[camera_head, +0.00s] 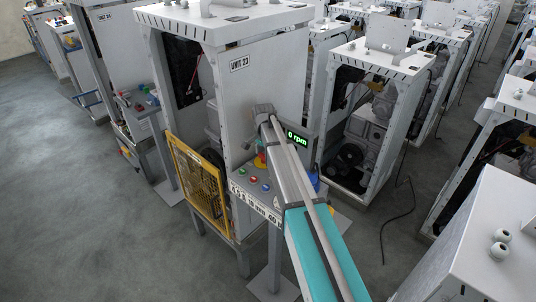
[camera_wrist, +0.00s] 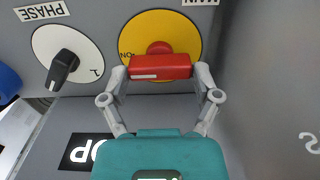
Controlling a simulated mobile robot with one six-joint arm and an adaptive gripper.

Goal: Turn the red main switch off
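The red main switch (camera_wrist: 160,67) is a red bar handle on a round yellow plate (camera_wrist: 184,30), with "ON" at the plate's left edge and an upside-down "MAIN" label above. The bar lies level in the wrist view. My gripper (camera_wrist: 160,74) has one grey finger at each end of the bar, partly closed, and both appear to touch it. In the head view a little red and yellow of the switch (camera_head: 260,160) shows beside my arm, low on the unit 23 cabinet (camera_head: 255,90). My gripper is mostly hidden there.
A black phase knob (camera_wrist: 63,66) on a white disc is left of the switch. A grey wall (camera_wrist: 275,80) stands close on the right. The head view shows a green "0 rpm" display (camera_head: 297,138), coloured buttons (camera_head: 253,181), a yellow guard (camera_head: 197,182), and open floor at left.

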